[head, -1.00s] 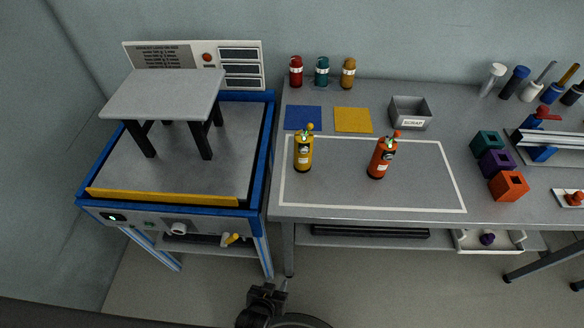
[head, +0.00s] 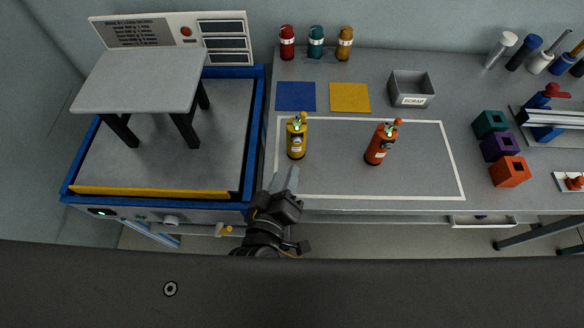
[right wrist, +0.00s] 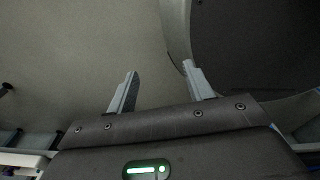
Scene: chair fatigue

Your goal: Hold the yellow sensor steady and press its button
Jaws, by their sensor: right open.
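The yellow sensor (head: 297,138) stands upright on the workbench, inside the left end of the white-outlined rectangle. An orange-red sensor (head: 380,144) of similar shape stands to its right in the same outline. My left gripper (head: 285,180) is at the bench's front edge, just below the yellow sensor in the head view and apart from it. Its two fingers point toward the sensor with a narrow gap, and nothing shows between them. My right gripper (right wrist: 162,88) shows in the right wrist view, open and empty, over the floor, away from the sensors.
A blue mat (head: 295,97) and a yellow mat (head: 350,98) lie behind the outline, beside a grey scrap bin (head: 410,89). Coloured blocks (head: 509,171) stand to the right. A blue-framed test stand with a small table (head: 145,82) is at left. The outline's middle front is clear.

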